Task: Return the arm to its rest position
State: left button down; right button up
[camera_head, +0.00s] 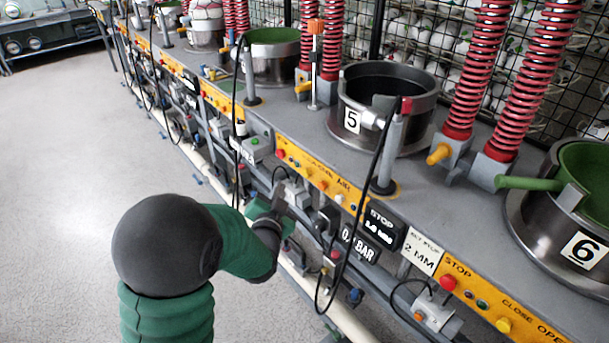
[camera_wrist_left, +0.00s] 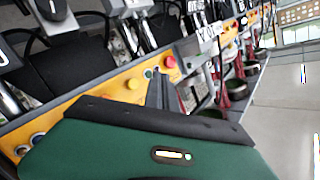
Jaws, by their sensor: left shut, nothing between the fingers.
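My left arm, with a dark grey rounded joint and green sleeves, comes in at the lower left of the head view. My left gripper (camera_head: 279,196) is in front of the press bench, below the yellow button strip and partly hidden by my own wrist. In the left wrist view the gripper fingers (camera_wrist_left: 162,88) are together with nothing held, in front of the yellow button panel (camera_wrist_left: 125,88). I cannot tell whether they touch anything. My right gripper is not in view.
The grey press bench (camera_head: 305,133) runs diagonally, with pot 5 (camera_head: 353,121), pot 6 (camera_head: 583,250) and red springs (camera_head: 530,80). Black cables (camera_head: 357,215) and small control boxes (camera_head: 433,311) hang along its front. The pale floor (camera_head: 75,160) at the left is clear.

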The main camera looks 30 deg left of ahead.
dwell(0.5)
pick_arm(q)
jog(key=s+d+f+n+g+h, duration=0.1)
jog(key=s+d+f+g+h, duration=0.45)
jog(key=d+f, duration=0.4)
jog(key=s+d+f+n+g, duration=0.1)
jog(key=s+d+f+g, duration=0.2)
jog(key=s, duration=0.5)
jog(key=s+d+f+n+g, duration=0.15)
jog(key=s+d+g, duration=0.25)
jog(key=s, duration=0.4)
jog(key=w+p+v, duration=0.2)
jog(key=p+v, duration=0.7)
jog(key=w+a+r+p+v, duration=0.1)
jog(key=w+p+v, duration=0.1)
jog(key=p+v, duration=0.7)
jog(key=shift+s+a+m+h+p, duration=0.2)
jog(key=shift+m+h+p, duration=0.15)
jog(key=shift+h+p, duration=0.15)
